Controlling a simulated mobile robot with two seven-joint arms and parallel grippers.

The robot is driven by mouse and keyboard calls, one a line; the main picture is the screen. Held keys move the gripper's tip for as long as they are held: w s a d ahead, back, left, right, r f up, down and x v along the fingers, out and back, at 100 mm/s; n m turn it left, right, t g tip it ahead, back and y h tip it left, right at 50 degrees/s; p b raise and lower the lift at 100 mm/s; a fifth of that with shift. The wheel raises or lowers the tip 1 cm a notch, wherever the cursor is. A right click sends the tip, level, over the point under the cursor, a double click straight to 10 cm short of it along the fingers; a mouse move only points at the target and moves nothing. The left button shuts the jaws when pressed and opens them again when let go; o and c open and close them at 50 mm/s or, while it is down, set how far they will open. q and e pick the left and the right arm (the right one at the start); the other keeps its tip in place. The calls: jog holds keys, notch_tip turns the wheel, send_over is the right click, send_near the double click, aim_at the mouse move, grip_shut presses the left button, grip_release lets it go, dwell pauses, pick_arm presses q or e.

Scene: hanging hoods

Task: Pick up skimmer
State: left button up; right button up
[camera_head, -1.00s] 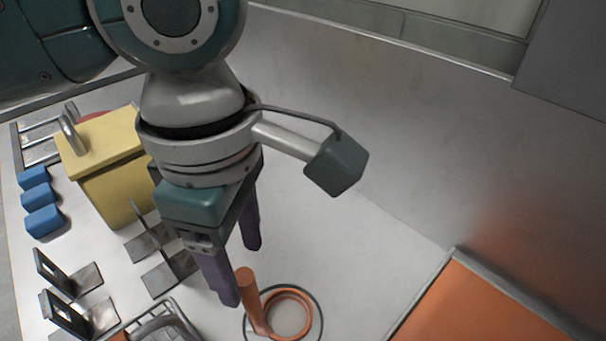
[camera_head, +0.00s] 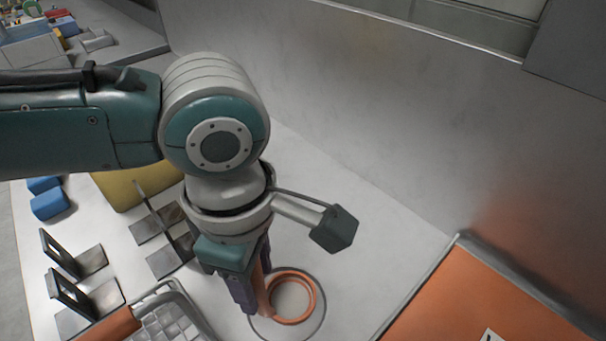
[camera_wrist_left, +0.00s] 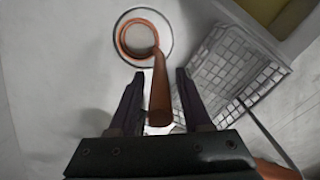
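The skimmer (camera_head: 307,283) has an orange-brown ring and handle and sits on the pale counter, right of my left gripper in the head view. In the wrist view the skimmer's handle (camera_wrist_left: 160,92) points toward the gripper, and its ring lies beyond the fingertips. My left gripper (camera_head: 256,292) points down at the handle. In the wrist view the left gripper (camera_wrist_left: 158,76) is open, with one dark finger on each side of the handle and gaps visible between. My right gripper is not in view.
A wire basket (camera_head: 212,334) with a brown handle stands close by at the lower left. Metal brackets (camera_head: 85,262), a yellow box (camera_head: 120,190) and blue blocks (camera_head: 50,203) lie left. An orange panel (camera_head: 440,310) is at right; a grey wall (camera_head: 370,120) stands behind.

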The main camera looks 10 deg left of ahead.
pick_arm(q)
grip_shut()
dwell(1.1)
